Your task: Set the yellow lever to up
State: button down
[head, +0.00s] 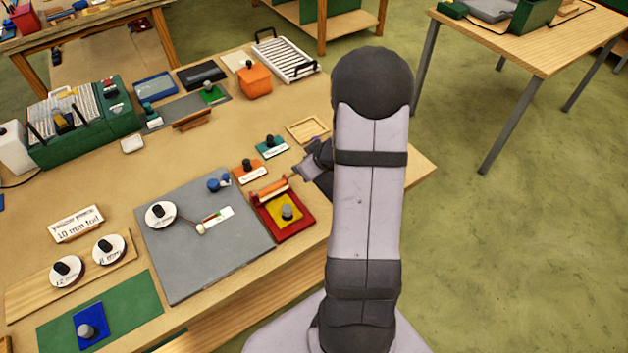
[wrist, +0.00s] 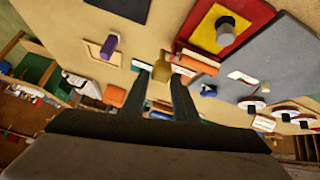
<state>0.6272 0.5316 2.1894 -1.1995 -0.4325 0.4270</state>
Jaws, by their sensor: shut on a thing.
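A grey board (head: 180,265) carries a thin lever with a cream-coloured ball end (head: 200,229) beside a white plate (head: 219,216) with small green and red marks. My gripper (wrist: 161,88) is shut on a small mustard-coloured piece (wrist: 160,76). In the head view my gripper (head: 306,168) is right of the board, partly behind my arm, and the held piece cannot be made out.
A red tray (head: 296,233) with a yellow square (head: 290,201) and grey knob stands at the board's right edge. Orange (head: 248,180) and teal (head: 270,153) labelled plates lie near my gripper. A wooden tray (head: 289,129) lies behind it. Round white discs (head: 66,272) sit at the left.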

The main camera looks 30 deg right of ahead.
jog(key=r+n+b, duration=0.1)
jog(key=n, duration=0.1)
jog(key=w+n+t+b, duration=0.1)
jog(key=n, duration=0.1)
jog(key=w+r+n+b, duration=0.1)
jog(key=n, duration=0.1)
jog(key=shift+w+a+r+t, duration=0.15)
jog(key=shift+a+r+t, duration=0.05)
jog(key=shift+r+t, duration=0.2)
jog(key=shift+r+n+y+b, duration=0.35)
jog(key=shift+n+b, duration=0.15)
jog(key=shift+n, duration=0.6)
jog(key=s+n+b, duration=0.1)
jog(key=n, duration=0.1)
jog(key=d+n+b, duration=0.1)
jog(key=n, duration=0.1)
jog(key=s+r+n+t+b, duration=0.1)
jog(key=n, duration=0.1)
jog(key=shift+s+d, duration=0.35)
jog(key=s+f+n+b, duration=0.2)
jog(key=s+n+b, duration=0.3)
jog(key=s+n, duration=0.4)
jog(key=s+f+n+b, duration=0.3)
jog(key=s+n+b, duration=0.25)
jog(key=n, duration=0.45)
jog(key=w+f+p, duration=0.3)
jog(key=w, duration=0.7)
jog(key=shift+w+a+f+h, duration=0.2)
jog(key=shift+w+a+h, duration=0.1)
jog(key=shift+h, duration=0.15)
